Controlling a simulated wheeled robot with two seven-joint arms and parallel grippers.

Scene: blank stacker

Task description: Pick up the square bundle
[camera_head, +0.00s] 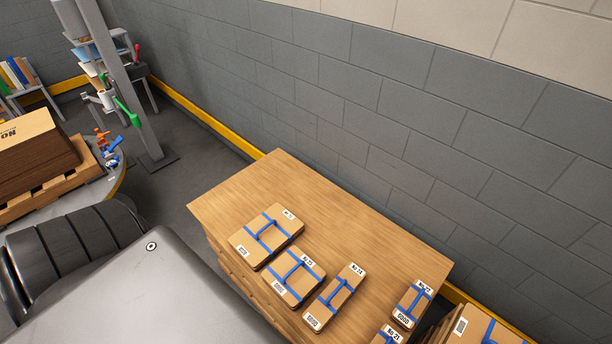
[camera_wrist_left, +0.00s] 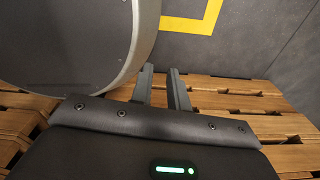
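Several cardboard bundles tied with blue straps lie on a wooden-topped cabinet (camera_head: 300,195) in the head view. Two small bundles lie farther right, one near the back edge (camera_head: 412,304) and one cut off at the bottom edge (camera_head: 389,336). My left gripper (camera_wrist_left: 161,70) shows only in the left wrist view, fingers apart with nothing between them, over wooden slats and away from the bundles. My right gripper is not in view.
The cabinet's back left top is clear, with a grey block wall (camera_head: 390,110) behind. Another strapped stack (camera_head: 470,325) stands at bottom right. A wooden pallet (camera_head: 50,195) with a brown stack is at left, near a grey post (camera_head: 125,80). Wooden slats (camera_wrist_left: 225,100) lie below the left gripper.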

